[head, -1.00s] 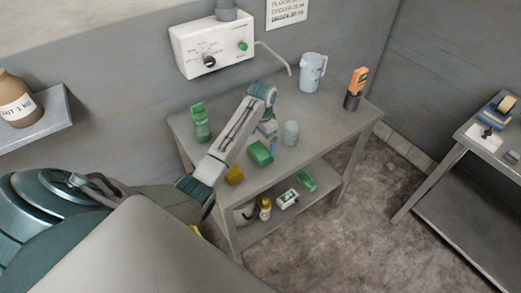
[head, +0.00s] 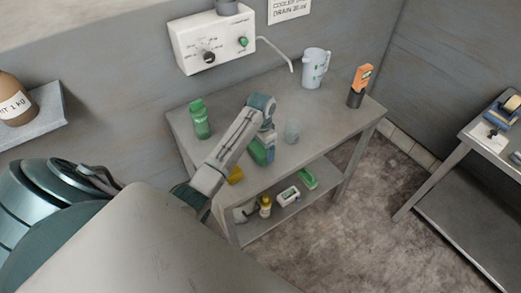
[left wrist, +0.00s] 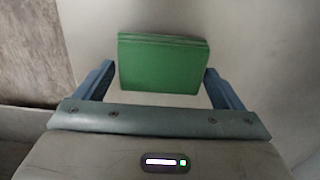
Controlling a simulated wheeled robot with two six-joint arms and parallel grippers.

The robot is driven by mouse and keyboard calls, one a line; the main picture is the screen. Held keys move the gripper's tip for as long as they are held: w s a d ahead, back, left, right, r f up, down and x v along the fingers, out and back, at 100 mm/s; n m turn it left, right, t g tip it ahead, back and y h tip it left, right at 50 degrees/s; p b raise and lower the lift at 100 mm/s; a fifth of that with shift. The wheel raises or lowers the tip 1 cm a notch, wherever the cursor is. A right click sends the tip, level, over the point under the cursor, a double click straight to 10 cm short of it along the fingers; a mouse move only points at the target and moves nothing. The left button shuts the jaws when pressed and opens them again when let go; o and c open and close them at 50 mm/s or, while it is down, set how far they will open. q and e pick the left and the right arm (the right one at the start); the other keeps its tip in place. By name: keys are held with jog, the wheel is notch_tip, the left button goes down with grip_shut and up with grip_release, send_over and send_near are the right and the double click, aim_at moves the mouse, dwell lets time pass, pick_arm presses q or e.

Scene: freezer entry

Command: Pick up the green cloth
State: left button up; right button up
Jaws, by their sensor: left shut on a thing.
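The green cloth (head: 257,153) is a folded block on the upper top of the grey metal table (head: 325,128), partly hidden by my left arm. In the left wrist view the cloth (left wrist: 162,65) lies between the two blue fingers. My left gripper (head: 268,152) reaches down at the cloth and is shut on it. I cannot tell whether the cloth is clear of the table top. My right gripper is not in view.
The lower shelf holds a yellow bottle (head: 265,206) and a green item (head: 307,179).

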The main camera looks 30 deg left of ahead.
aim_at(261, 148)
pick_arm(q)
jog(key=shift+r+b, duration=0.35)
jog(key=shift+r, duration=0.05)
notch_tip(261, 148, up, 5)
jog(key=shift+r+b, duration=0.2)
jog(key=shift+b, duration=0.7)
notch_tip(261, 148, up, 4)
jog(key=shift+f+p, duration=0.1)
jog(key=shift+p, duration=1.15)
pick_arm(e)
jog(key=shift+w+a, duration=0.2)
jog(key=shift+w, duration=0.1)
pick_arm(q)
jog(key=o, duration=0.4)
jog(key=c, duration=0.3)
jog(key=shift+f, duration=0.1)
